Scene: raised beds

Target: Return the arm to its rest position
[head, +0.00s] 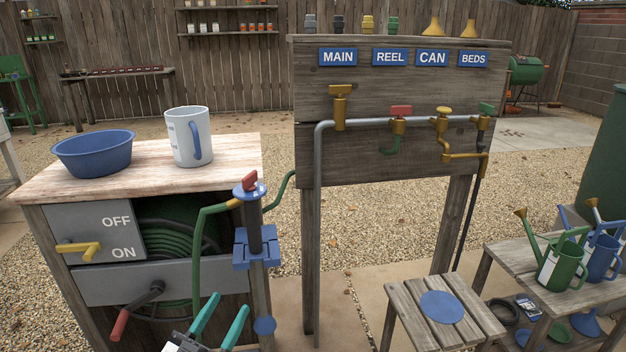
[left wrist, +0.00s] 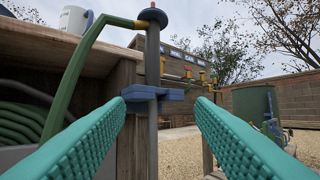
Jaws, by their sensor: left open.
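My left gripper (head: 220,318) comes in at the bottom of the head view, below the front of the reel cabinet. Its two green fingers are spread apart with nothing between them. In the left wrist view the green fingers (left wrist: 160,145) frame a grey post with a blue bracket (left wrist: 152,93), which stands beyond them. That post (head: 255,236) has a blue top with a red handle and stands at the cabinet's right side. My right gripper does not show.
The cabinet top (head: 225,155) holds a blue bowl (head: 94,152) and a mug (head: 188,137). A red-handled crank (head: 121,322) sticks out in front, near the gripper. A valve board (head: 395,85) stands behind. A slatted stool (head: 405,298) and watering cans (head: 562,266) stand to the right.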

